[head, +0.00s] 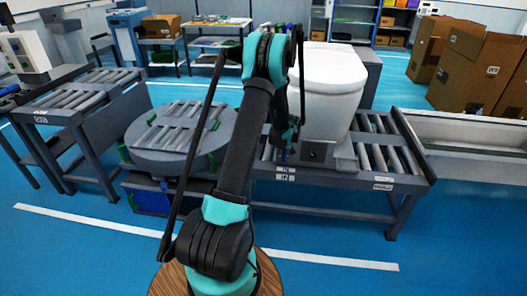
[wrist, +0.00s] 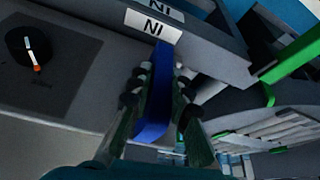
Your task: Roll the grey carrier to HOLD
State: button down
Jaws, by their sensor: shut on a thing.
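The grey carrier (head: 318,153) sits on the right roller conveyor, with a white toilet (head: 328,85) standing on it. Its dark grey face shows a round knob. In the wrist view a grey surface, seemingly the carrier (wrist: 110,65), fills the left side, with a black round knob on a darker plate. My gripper (head: 285,150) is at the carrier's left side. In the wrist view my gripper (wrist: 160,85) is shut on a blue upright handle (wrist: 155,110) between its fingers. The handle's join to the carrier is unclear.
A round roller turntable (head: 180,135) with green parts stands left of the right conveyor (head: 385,150). Another roller conveyor (head: 80,95) lies farther left. An upside-down IN label (wrist: 153,26) is on a grey rail. Cardboard boxes (head: 475,65) stand at the back right.

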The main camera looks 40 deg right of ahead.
send_over(356, 164)
jog(key=s+a, duration=0.2)
jog(key=shift+w+d, duration=0.15)
jog(key=shift+w, duration=0.05)
jog(key=shift+s, duration=0.1)
jog(key=c, duration=1.4)
grip_release()
jog(key=shift+r, duration=0.1)
jog(key=v, duration=1.1)
jog(key=shift+s+r, duration=0.2)
jog(key=shift+r, duration=0.15)
